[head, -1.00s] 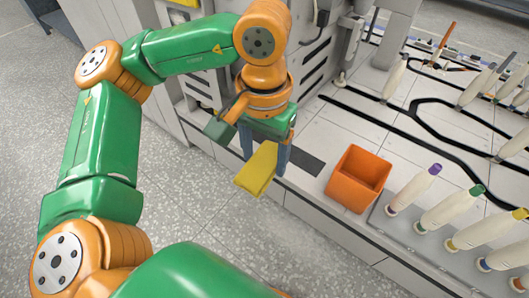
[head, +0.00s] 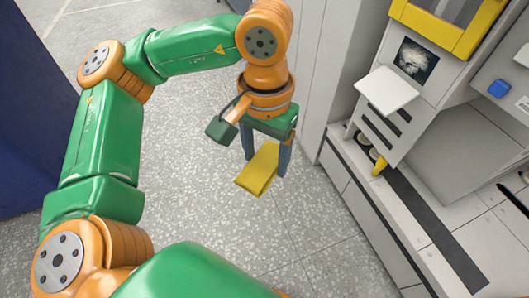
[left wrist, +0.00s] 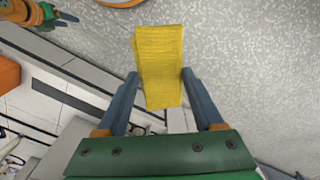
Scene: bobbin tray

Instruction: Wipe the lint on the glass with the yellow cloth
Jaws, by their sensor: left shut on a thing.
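My left gripper (head: 266,158) is shut on the yellow cloth (head: 258,170), a folded strip that hangs out past its fingers above the grey floor. The cloth also shows between the fingers in the left wrist view (left wrist: 160,62). The glass (head: 403,52) looks like a small dark pane on the machine front at upper right, apart from the gripper. A pale grey fuzzy patch of lint (head: 416,63) lies on it. What looks like part of my right arm and gripper (left wrist: 62,18) shows at the upper left of the wrist view, too small to tell its jaws.
A white flap (head: 387,90) sticks out below the pane. A yellow-framed window (head: 470,44) is above it and a blue button (head: 499,88) to its right. A pale bench (head: 385,225) runs along the right. An orange bin (left wrist: 8,75) shows in the wrist view. Floor around the gripper is clear.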

